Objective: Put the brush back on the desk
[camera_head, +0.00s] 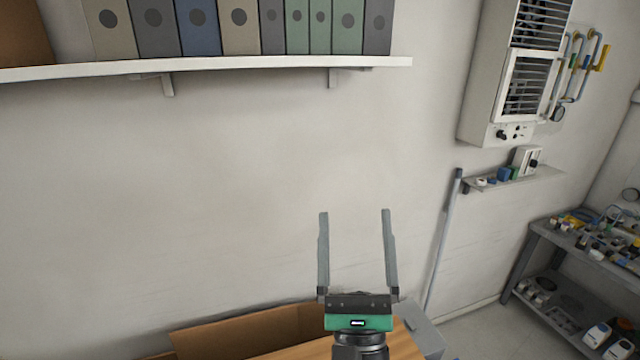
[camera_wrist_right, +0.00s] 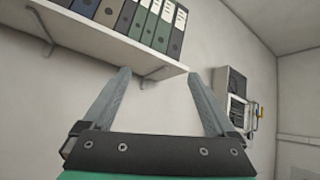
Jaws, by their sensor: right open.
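My right gripper (camera_head: 355,212) is raised in front of the bare wall, above the desk edge. Its two grey fingers are apart and point upward, with nothing between them. In the right wrist view the same gripper (camera_wrist_right: 160,75) shows its fingers spread and empty, facing the wall below the shelf. The desk (camera_head: 405,345) shows only as a wooden strip at the bottom of the head view, largely cut off. I see no brush in either view. My left gripper is not in view.
An open cardboard box (camera_head: 240,330) lies below the gripper to the left. A wall shelf (camera_head: 230,66) holds several binders (camera_head: 240,25). A wall cabinet (camera_head: 515,75), a leaning pole (camera_head: 443,240) and a cluttered workbench (camera_head: 545,232) stand to the right. The wall's middle is clear.

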